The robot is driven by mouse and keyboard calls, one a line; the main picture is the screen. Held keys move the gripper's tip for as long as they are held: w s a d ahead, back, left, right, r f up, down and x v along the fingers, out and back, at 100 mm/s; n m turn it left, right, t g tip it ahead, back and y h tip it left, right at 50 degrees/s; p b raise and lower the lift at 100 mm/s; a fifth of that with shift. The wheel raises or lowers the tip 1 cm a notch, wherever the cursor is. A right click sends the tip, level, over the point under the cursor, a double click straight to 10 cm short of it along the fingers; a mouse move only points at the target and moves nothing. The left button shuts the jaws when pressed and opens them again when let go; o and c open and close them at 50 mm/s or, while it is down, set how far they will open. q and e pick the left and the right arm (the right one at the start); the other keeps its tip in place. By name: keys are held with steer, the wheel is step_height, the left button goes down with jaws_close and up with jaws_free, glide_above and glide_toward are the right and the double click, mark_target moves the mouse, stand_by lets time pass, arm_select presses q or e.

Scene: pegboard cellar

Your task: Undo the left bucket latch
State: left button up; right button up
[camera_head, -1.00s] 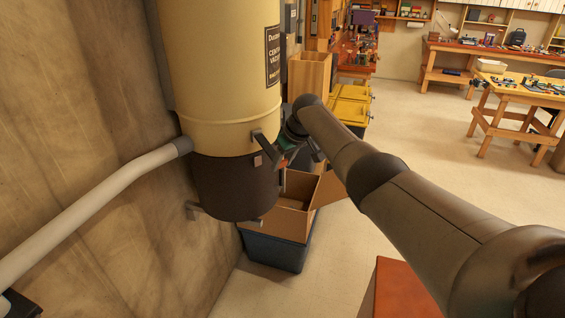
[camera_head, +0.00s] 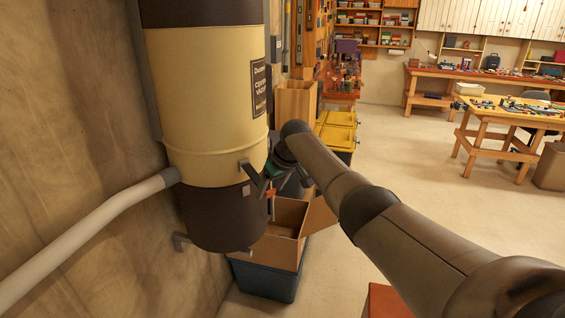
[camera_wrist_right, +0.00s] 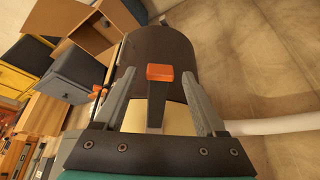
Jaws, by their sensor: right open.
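A cream vacuum canister (camera_head: 205,95) with a dark bucket (camera_head: 222,218) at its bottom stands by the wall. In the right wrist view the bucket (camera_wrist_right: 165,45) appears inverted, with a dark latch (camera_wrist_right: 157,100) ending in an orange tab (camera_wrist_right: 160,73). My right gripper (camera_head: 264,180) is at the bucket's upper edge. In the wrist view its open fingers (camera_wrist_right: 163,98) stand on either side of the latch, with gaps showing. Another orange-marked part (camera_wrist_right: 97,88) lies left of the fingers. Whether the fingers touch the canister is unclear. My left gripper is out of view.
A pale pipe (camera_head: 95,235) runs from the canister along the wall. An open cardboard box (camera_head: 280,245) sits on a blue bin (camera_head: 265,281) beside the bucket. Yellow-lidded bins (camera_head: 337,130) stand behind.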

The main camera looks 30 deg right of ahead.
steer(key=v, duration=1.4)
steer(key=shift+b, duration=0.4)
